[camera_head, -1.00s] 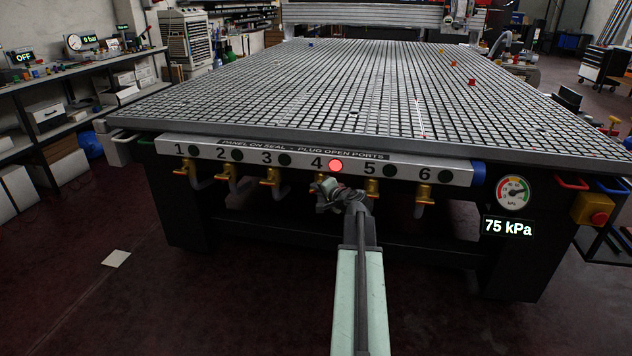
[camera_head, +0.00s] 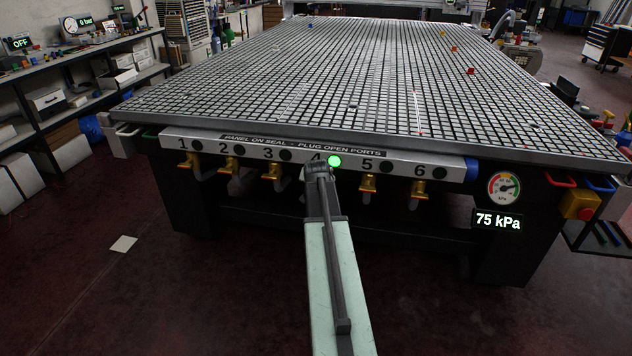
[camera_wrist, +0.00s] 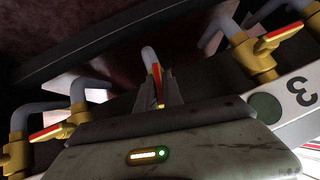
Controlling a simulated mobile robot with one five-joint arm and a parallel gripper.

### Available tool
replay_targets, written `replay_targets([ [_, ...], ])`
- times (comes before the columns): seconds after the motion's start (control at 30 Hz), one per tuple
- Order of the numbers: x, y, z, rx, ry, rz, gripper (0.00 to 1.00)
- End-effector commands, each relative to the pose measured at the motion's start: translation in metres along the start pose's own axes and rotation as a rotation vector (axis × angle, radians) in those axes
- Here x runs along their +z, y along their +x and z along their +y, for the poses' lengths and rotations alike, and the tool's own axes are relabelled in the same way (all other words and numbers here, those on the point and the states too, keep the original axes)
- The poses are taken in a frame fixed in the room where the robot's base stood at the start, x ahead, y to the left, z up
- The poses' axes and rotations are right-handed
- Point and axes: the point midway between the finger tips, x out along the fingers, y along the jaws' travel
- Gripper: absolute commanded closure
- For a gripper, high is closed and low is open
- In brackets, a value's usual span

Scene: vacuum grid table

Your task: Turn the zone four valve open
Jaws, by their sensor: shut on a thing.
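The zone four valve is mostly hidden behind my arm in the head view. Its handle (camera_wrist: 157,84), red with a yellow edge, shows in the wrist view between my fingers. The handle points along its grey pipe (camera_wrist: 149,54), while the neighbouring handles point sideways. My gripper (camera_wrist: 160,92) is shut on this handle; in the head view my gripper (camera_head: 318,172) is below the panel at number 4. The zone four light (camera_head: 334,161) glows green, and the other zone lights are dark.
Neighbouring brass valves with red handles, zone three (camera_head: 271,170) and zone five (camera_head: 368,184), stand close on either side. The table edge and numbered panel (camera_head: 440,171) are just above. The pressure display (camera_head: 498,221) reads 75 kPa. The floor in front is mostly clear.

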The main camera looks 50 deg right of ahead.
Motion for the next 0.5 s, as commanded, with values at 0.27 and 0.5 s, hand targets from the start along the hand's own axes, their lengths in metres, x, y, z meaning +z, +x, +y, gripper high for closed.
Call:
replay_targets([
  [0.27,0.0010,0.0004,0.0029,0.114,-0.110,-0.006,1.00],
  [0.5,0.0013,-0.0001,0.0038,0.156,-0.150,-0.008,1.00],
])
